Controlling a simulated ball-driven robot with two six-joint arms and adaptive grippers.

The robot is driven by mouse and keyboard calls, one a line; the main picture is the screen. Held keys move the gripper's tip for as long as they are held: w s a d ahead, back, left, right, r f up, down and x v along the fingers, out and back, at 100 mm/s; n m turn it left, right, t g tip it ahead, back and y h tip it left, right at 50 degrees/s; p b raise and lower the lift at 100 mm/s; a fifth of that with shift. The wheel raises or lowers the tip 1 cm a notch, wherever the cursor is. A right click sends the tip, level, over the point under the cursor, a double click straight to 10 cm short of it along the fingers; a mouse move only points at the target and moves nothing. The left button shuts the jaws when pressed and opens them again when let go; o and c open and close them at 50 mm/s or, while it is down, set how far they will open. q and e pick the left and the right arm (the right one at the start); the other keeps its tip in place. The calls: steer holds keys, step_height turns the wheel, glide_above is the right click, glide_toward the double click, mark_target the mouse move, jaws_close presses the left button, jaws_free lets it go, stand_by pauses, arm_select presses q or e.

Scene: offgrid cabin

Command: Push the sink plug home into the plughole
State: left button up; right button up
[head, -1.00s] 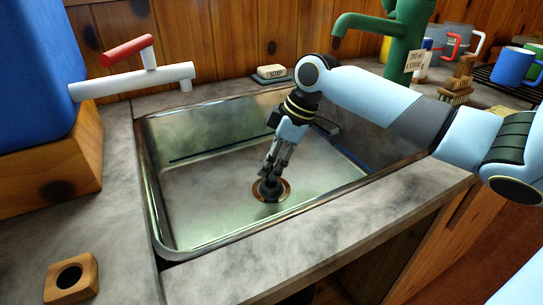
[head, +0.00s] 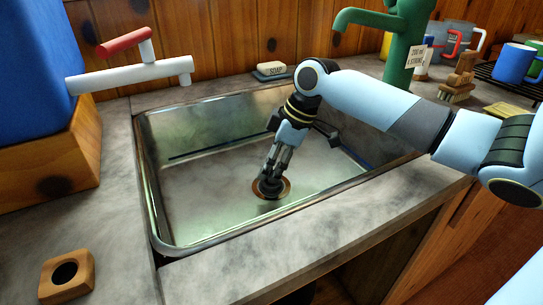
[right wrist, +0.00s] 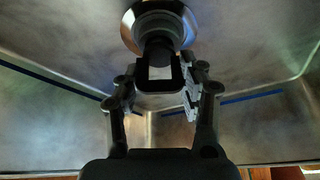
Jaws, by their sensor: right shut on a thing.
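My right gripper (head: 270,180) reaches down into the metal sink (head: 210,205) and is shut on the dark sink plug (head: 268,190). In the right wrist view the plug (right wrist: 158,48) stands between the fingertips of my gripper (right wrist: 160,82), with its grey lower part inside the ring of the plughole. The copper-coloured plughole (head: 286,187) shows around the plug in the head view, and its rim also shows in the right wrist view (right wrist: 130,32). The fingers and plug hide part of the hole, so I cannot tell how deep the plug sits. My left gripper is not in view.
The sink basin is otherwise empty. A wooden block with a hole (head: 85,272) lies on the front left counter. A green pump (head: 405,45) and soap (head: 271,68) stand behind.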

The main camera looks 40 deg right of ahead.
steer(key=shift+f, duration=0.5)
steer(key=o, duration=1.2)
steer(key=shift+r, duration=0.1)
steer(key=shift+v, duration=5.9)
